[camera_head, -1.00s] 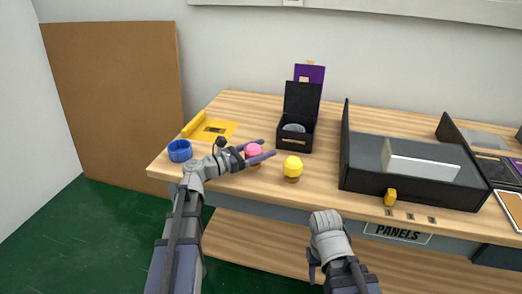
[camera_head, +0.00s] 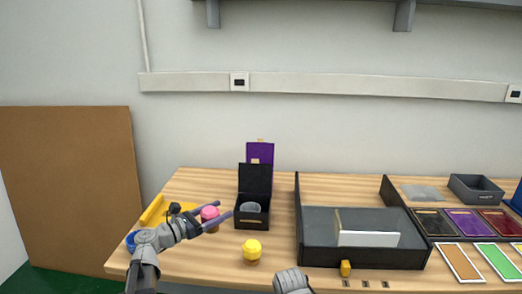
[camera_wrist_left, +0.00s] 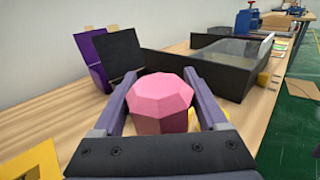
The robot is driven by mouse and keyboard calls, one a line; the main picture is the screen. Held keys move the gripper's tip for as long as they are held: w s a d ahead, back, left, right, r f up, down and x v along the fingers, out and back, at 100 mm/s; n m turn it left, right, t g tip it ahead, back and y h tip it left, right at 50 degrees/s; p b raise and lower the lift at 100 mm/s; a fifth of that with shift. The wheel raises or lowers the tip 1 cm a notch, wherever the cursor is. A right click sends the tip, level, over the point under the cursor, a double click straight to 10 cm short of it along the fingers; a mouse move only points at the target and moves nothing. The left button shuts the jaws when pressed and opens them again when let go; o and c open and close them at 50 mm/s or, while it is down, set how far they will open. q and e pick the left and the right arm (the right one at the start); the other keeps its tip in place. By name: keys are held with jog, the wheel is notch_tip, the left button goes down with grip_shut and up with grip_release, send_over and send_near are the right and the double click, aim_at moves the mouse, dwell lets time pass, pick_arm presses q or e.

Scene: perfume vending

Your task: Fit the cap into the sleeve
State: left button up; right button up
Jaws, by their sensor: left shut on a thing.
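A pink octagonal cap (camera_head: 210,213) is between the fingers of my left gripper (camera_head: 224,208), which is shut on it. In the left wrist view the cap (camera_wrist_left: 160,98) is upright with a finger against each side. I cannot tell its exact height over the table. An open black box (camera_head: 252,217) stands just right of the gripper, its lid raised, with a round grey piece (camera_head: 250,207) inside. I cannot tell for sure which part is the sleeve. A yellow cap (camera_head: 252,247) stands in front of the box. My right gripper's fingers are out of view; only a grey part of that arm shows.
A purple panel (camera_head: 259,152) stands behind the box. A large black tray (camera_head: 365,256) with a white block (camera_head: 368,239) lies right. A yellow sheet (camera_head: 157,207) and a blue ring (camera_head: 132,240) are left. Bare wood lies around the yellow cap.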

pick_arm(q)
notch_tip(320, 180, up, 13)
jog(key=p, duration=1.1)
jog(key=shift+p, duration=0.35)
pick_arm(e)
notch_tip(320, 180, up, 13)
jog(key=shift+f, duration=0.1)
